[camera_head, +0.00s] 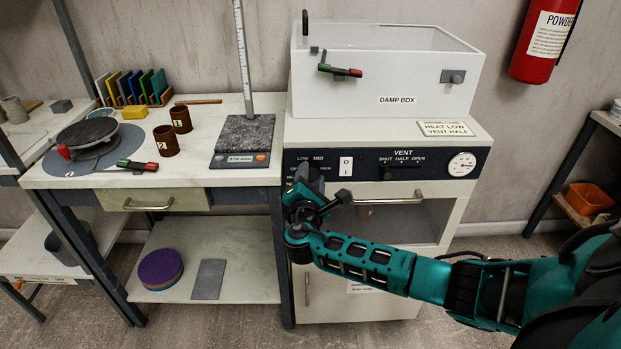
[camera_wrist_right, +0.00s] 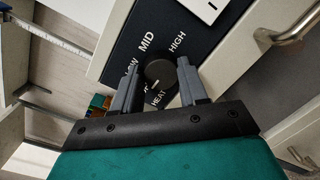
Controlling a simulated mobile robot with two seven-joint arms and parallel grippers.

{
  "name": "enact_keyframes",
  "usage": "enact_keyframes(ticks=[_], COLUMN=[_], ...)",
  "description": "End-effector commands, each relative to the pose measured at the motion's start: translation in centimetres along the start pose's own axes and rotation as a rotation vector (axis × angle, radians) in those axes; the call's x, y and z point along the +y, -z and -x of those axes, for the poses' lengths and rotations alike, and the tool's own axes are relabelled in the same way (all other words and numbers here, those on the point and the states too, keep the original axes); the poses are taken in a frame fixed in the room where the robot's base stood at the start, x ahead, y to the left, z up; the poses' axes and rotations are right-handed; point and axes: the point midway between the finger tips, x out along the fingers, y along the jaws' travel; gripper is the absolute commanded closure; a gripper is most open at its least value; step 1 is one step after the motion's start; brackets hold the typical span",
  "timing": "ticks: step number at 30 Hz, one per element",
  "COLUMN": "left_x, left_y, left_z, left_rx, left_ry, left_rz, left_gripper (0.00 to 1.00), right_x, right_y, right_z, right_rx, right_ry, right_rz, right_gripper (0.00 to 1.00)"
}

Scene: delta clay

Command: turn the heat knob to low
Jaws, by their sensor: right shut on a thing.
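The dark round heat knob (camera_wrist_right: 160,74) shows in the right wrist view on a dark panel (camera_wrist_right: 118,62), with LOW, MID and HIGH printed around it and HEAT below. My right gripper (camera_wrist_right: 158,84) is shut on the knob, one grey finger on each side. A small pale mark shows on the knob, but I cannot tell clearly which word it points at. In the head view my right gripper (camera_head: 304,180) reaches the left end of the kiln's control panel (camera_head: 330,171) and hides the knob. My left gripper is not in view.
A white rocker switch (camera_head: 346,166), a vent knob (camera_head: 386,173) and a dial gauge (camera_head: 462,164) share the panel. A door handle (camera_head: 388,201) sits below. A card (camera_head: 446,129) reads HEAT LOW, VENT HALF. A white damp box (camera_head: 380,85) stands on top. A worktable (camera_head: 195,172) stands left.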

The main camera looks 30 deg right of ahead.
Motion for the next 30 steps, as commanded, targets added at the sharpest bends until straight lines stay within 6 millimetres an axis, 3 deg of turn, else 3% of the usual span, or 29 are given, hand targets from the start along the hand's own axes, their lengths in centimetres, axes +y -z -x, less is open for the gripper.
enact_keyframes(ticks=[17, 30], left_x=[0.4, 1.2], left_y=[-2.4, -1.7], left_z=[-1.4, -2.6], left_rx=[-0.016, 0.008], left_ry=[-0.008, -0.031], left_rz=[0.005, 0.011], left_gripper=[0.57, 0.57], right_x=[-0.4, -0.4], right_y=[0.2, 0.1], right_z=[0.1, 0.0], right_rx=[0.033, 0.062], right_ry=[0.036, 0.065], right_rz=[-0.425, -0.804], right_gripper=[0.88, 0.88])
